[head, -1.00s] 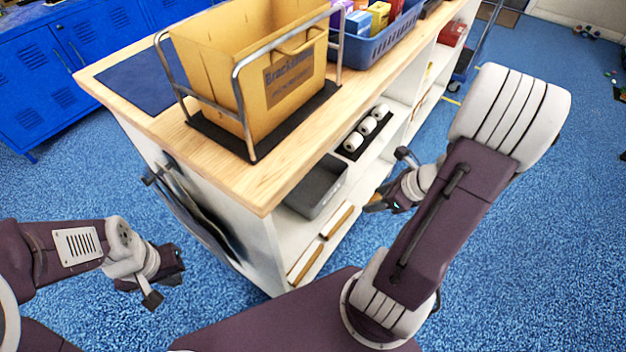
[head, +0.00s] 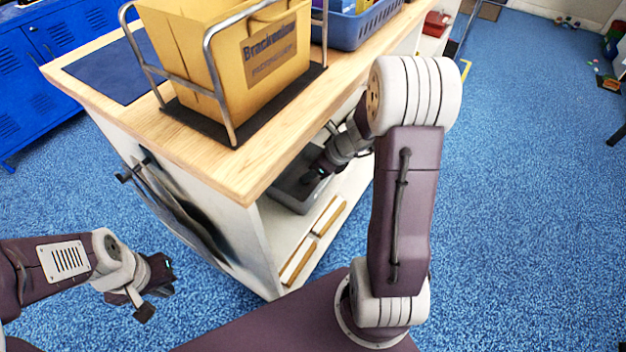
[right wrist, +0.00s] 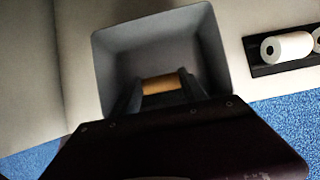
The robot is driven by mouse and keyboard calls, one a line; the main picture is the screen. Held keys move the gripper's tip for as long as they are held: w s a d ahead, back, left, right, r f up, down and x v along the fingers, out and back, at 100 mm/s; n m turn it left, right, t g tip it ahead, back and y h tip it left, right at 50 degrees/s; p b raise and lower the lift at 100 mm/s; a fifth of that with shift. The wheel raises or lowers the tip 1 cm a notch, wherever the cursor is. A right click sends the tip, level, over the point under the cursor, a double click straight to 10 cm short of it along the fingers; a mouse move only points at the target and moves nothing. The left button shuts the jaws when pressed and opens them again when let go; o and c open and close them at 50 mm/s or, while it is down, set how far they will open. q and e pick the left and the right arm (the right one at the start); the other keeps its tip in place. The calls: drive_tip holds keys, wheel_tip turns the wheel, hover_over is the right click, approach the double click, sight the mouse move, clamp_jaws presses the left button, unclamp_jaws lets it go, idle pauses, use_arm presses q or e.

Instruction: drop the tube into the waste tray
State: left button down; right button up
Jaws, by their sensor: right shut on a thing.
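The tube (right wrist: 161,83) is a short brown cylinder held between the fingers of my right gripper (head: 311,177). My right gripper is shut on it. In the right wrist view the tube shows against the inside of the waste tray (right wrist: 205,45), a grey open box, so it is over or within the opening; its exact height cannot be told. In the head view the tray (head: 281,191) sits on the shelf under the wooden top, partly hidden by my right arm. My left gripper (head: 151,292) is apart from everything, over the floor, with its fingers apart and nothing in them.
The wooden counter top (head: 215,165) overhangs the shelf. A yellow carton (head: 265,65) in a metal frame and a blue basket (head: 350,30) stand on it.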

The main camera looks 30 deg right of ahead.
sight(305, 185)
drive_tip(key=shift+f+b, duration=1.85)
drive_tip(key=shift+f, duration=0.45)
drive_tip(key=o, duration=1.4)
drive_tip(key=shift+r, duration=0.1)
drive_tip(key=r+p, duration=0.2)
drive_tip(key=shift+s+d+r, duration=0.2)
drive_tip(key=shift+r, duration=0.15)
drive_tip(key=p+v, duration=0.6)
drive_tip(key=v, duration=0.4)
drive_tip(key=shift+s+r, duration=0.1)
drive_tip(key=shift+s, duration=0.2)
